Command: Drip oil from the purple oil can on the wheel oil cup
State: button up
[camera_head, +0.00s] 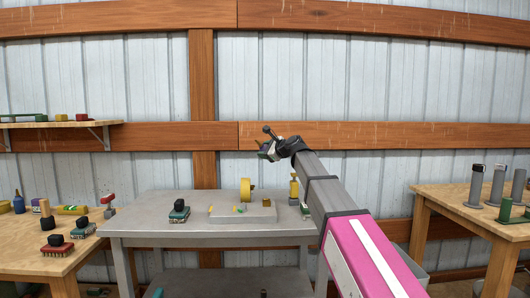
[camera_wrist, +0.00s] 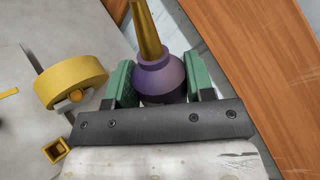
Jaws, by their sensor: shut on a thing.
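My gripper (camera_wrist: 160,88) has its green finger pads closed on the body of the purple oil can (camera_wrist: 161,77). The can's brass spout (camera_wrist: 147,28) points away from my wrist and runs out of the top of the wrist view. In the head view, my gripper (camera_head: 268,145) is raised above the grey table; the can is not clear there. The yellow wheel (camera_head: 246,190) stands upright on a grey block; in the wrist view the wheel (camera_wrist: 68,80) is left of the can, apart from it. A small square brass cup (camera_wrist: 55,150) is below the wheel. Which part is the wheel oil cup is unclear.
The grey table (camera_head: 150,209) also holds a dark-topped brush (camera_head: 179,210) at left and a yellow fitting (camera_head: 294,188) at right, partly near my arm. Wooden tables with tools stand on both sides. A wooden beam (camera_head: 160,136) crosses the wall behind my gripper.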

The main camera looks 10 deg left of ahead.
jog(key=shift+m, duration=0.4)
jog(key=m+y, duration=0.1)
jog(key=m, duration=0.3)
jog(key=shift+y, duration=0.4)
jog(key=shift+w+m, duration=0.1)
jog(key=shift+m, duration=0.3)
jog(key=shift+d, duration=0.1)
